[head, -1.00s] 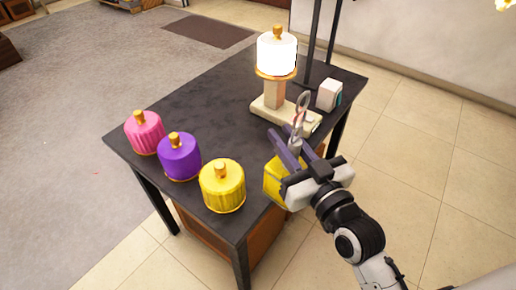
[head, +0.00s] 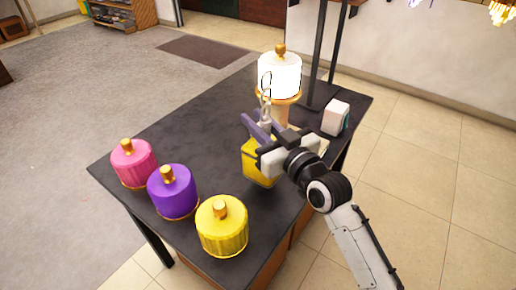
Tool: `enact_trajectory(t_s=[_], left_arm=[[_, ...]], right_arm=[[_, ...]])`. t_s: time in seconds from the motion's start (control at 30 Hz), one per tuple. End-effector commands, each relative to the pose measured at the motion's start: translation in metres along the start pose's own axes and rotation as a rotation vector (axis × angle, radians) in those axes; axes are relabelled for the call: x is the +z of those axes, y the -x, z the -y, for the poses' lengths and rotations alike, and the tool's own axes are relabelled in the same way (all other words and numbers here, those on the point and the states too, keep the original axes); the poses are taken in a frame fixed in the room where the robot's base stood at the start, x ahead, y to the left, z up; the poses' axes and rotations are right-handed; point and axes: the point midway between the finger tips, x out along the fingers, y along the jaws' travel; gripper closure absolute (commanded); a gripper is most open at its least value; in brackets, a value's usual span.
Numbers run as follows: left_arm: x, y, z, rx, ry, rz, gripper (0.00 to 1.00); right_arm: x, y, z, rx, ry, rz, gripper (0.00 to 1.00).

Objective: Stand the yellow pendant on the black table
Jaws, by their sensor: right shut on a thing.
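My right gripper (head: 262,135) is shut on the yellow pendant (head: 260,168), near its top. The pendant has a boxy yellow body below the fingers and a grey metal loop (head: 265,92) rising above them. My gripper and wrist hide part of its body. It hangs roughly upright over the right half of the black table (head: 190,122); I cannot tell whether its underside touches the top. My left gripper is not in view.
A pink shade (head: 133,165), a purple shade (head: 172,193) and a yellow shade (head: 222,230) stand along the table's near left side. A lit white lamp (head: 279,75) and a small white box (head: 336,117) stand behind my gripper. The table's middle left is clear.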

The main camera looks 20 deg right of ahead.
Motion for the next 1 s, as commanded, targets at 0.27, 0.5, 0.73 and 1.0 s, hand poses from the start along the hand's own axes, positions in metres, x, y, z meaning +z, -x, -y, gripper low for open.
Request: enact_trajectory(t_s=[0.27,0.5,0.73,1.0], left_arm=[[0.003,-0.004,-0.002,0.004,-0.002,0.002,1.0],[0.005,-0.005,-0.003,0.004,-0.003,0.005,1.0],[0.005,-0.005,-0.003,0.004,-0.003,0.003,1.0],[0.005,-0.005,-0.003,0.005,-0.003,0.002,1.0]], right_arm=[[0.031,0.0,0.0,0.0,0.002,-0.003,1.0],[0.049,0.0,0.0,0.001,0.001,-0.007,1.0],[0.049,0.0,0.0,0.001,0.001,-0.008,1.0],[0.053,0.0,0.0,0.0,0.0,-0.002,0.63]])
